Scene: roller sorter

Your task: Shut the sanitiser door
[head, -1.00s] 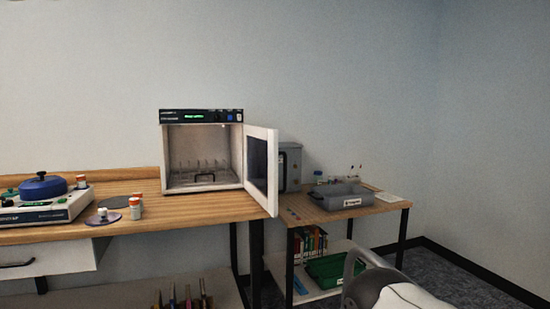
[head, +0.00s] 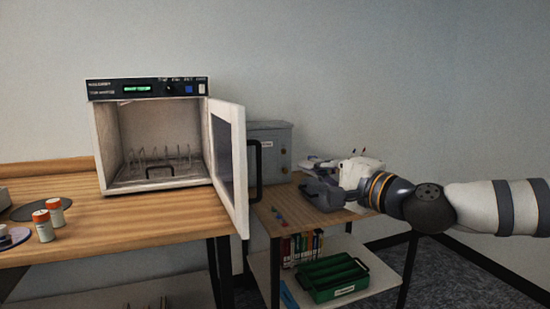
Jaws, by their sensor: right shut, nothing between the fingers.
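The sanitiser (head: 145,90) is a white box with a dark control panel and a lit green display. It stands on the wooden bench, with a wire rack (head: 160,165) inside. Its door (head: 231,160) is hinged on the right and stands wide open, swung out toward me, with a dark window and a dark handle (head: 256,158) on its right side. My right gripper (head: 312,163) is shut and empty, to the right of the door and apart from it, above the side table. My left gripper is not in view.
A grey box (head: 273,145) stands behind the door. A grey tray (head: 325,196) is partly hidden under my right gripper. A green caddy (head: 332,278) and books (head: 300,245) are on the lower shelf. Orange-capped bottles (head: 55,212) stand at left on the wooden bench (head: 150,225).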

